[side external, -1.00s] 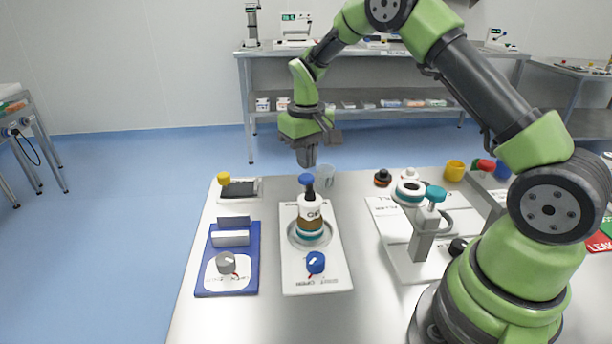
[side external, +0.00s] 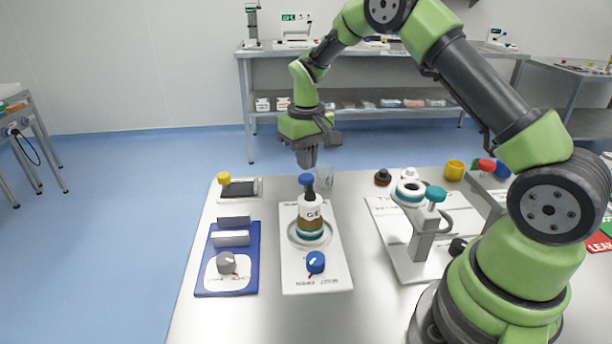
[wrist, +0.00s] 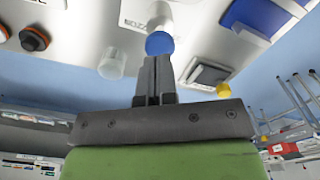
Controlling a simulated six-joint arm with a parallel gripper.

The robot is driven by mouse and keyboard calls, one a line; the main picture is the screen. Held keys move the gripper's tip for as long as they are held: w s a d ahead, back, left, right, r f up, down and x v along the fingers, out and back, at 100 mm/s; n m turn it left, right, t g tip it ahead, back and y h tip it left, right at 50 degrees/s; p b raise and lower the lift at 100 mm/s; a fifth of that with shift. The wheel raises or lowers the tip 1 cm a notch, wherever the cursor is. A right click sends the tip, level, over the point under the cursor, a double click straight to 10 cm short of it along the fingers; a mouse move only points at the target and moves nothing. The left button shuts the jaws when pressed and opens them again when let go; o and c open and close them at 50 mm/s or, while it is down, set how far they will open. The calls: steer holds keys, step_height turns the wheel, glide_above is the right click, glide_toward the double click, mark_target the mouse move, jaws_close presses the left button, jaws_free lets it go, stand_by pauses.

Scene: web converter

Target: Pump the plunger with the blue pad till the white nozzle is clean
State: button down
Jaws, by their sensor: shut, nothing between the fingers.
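The plunger's blue pad (side external: 306,180) tops a bottle (side external: 311,212) with a white label and brown contents. The bottle stands upright on a round seat on a white plate (side external: 318,277). My gripper (side external: 306,163) is shut and empty, its fingertips pointing down just above the blue pad. In the wrist view the blue pad (wrist: 159,43) is right at the tips of the shut fingers (wrist: 153,62). I cannot tell whether they touch. The white nozzle is too small to make out clearly, so its cleanness cannot be told.
A clear cup (side external: 325,177) stands just behind the bottle. A blue tray (side external: 252,270) with a grey knob lies left. A blue knob (side external: 316,262) is on the white plate's front. A grey stand with a teal knob (side external: 436,194) rises at right.

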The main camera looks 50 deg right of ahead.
mark_target(306, 176)
steer(key=shift+f, duration=2.1)
steer(key=shift+r, duration=2.3)
step_height(306, 176, up, 5)
steer(key=shift+r, duration=0.5)
